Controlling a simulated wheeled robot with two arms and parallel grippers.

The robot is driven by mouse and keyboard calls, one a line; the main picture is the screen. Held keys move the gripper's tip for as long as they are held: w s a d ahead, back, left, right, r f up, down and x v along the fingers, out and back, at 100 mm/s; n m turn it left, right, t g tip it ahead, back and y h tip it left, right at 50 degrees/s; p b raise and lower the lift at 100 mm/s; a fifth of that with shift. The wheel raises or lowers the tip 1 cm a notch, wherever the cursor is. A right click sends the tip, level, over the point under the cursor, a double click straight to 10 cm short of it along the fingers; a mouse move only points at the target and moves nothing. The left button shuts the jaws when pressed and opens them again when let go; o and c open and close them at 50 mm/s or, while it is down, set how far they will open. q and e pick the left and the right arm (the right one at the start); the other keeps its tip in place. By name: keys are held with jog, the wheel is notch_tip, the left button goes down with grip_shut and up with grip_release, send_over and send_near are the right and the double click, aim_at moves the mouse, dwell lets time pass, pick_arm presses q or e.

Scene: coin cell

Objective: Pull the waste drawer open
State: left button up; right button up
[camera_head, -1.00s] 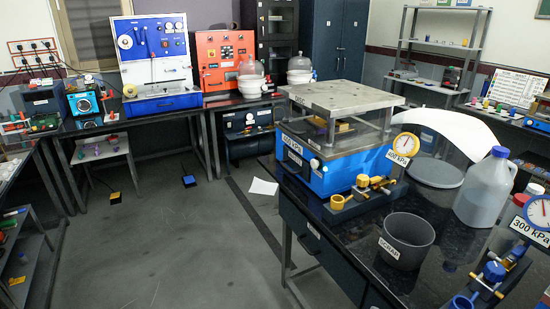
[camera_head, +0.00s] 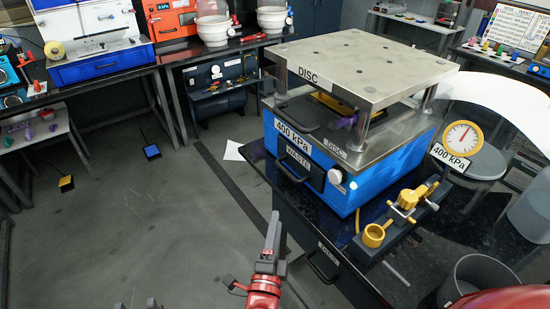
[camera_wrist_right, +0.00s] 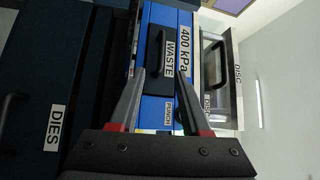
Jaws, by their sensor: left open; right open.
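The waste drawer (camera_head: 316,175) is a dark front labelled WASTE in the blue 400 kPa press (camera_head: 350,192), with a dark bar handle (camera_head: 294,169). It looks shut. In the right wrist view the drawer's handle (camera_wrist_right: 154,53) lies ahead, roughly between the fingertips in the picture. My right gripper (camera_head: 272,230) is open and empty, below and in front of the press, apart from the handle. It also shows in the right wrist view (camera_wrist_right: 159,85). Only the tips of my left gripper (camera_head: 135,304) show at the bottom edge, apart and over the floor.
A DISC plate (camera_head: 365,68) tops the press. Below the counter is another drawer handle (camera_head: 322,268); the wrist view shows a DIES drawer (camera_wrist_right: 50,130). A gauge (camera_head: 462,138) and yellow valve fixture (camera_head: 408,203) stand right of the press.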

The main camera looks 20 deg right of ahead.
aim_at(286, 170)
jog(key=x, duration=0.5)
jog(key=p+x, duration=0.1)
jog(key=x, duration=0.4)
jog(key=p+x, duration=0.1)
jog(key=x, duration=0.4)
jog(key=shift+w+d+r, duration=0.1)
jog(key=shift+d+r, duration=0.2)
jog(key=shift+x, duration=0.75)
jog(key=shift+f, duration=0.1)
jog(key=shift+c, duration=0.3)
grip_shut()
